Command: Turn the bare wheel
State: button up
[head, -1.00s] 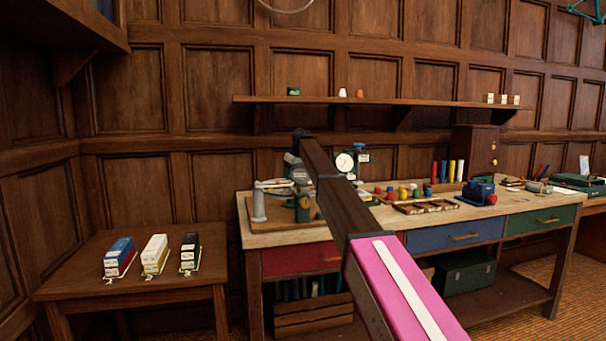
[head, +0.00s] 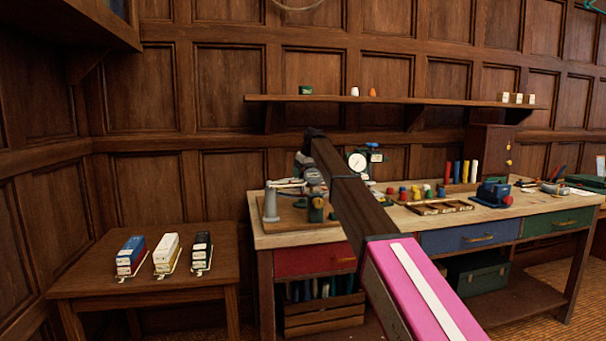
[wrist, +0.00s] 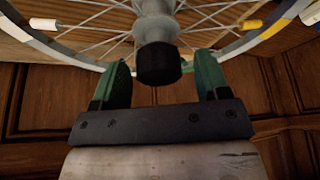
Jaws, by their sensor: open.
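In the wrist view a spoked wheel fills the top of the picture. Its pale metal rim (wrist: 75,57) has no tyre in the part I see, and it bears white, yellow and blue patches. Its grey hub (wrist: 154,24) ends in a black cap (wrist: 158,64). My gripper (wrist: 163,68) is open, with one green finger on each side of the cap. Gaps show between cap and fingers, so I see no grip. In the head view my arm crosses the middle; I cannot make out the wheel or the fingers there.
A workbench (head: 405,216) carries a dial gauge (head: 357,162), a blue vise (head: 492,193), coloured spools and a parts tray (head: 442,208). A small table (head: 75,283) at left holds three boxy models. A shelf (head: 400,99) runs along the panelled wall.

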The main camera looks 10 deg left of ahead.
jog(key=shift+r, duration=0.1)
jog(key=v, duration=1)
jog(key=shift+r, duration=0.3)
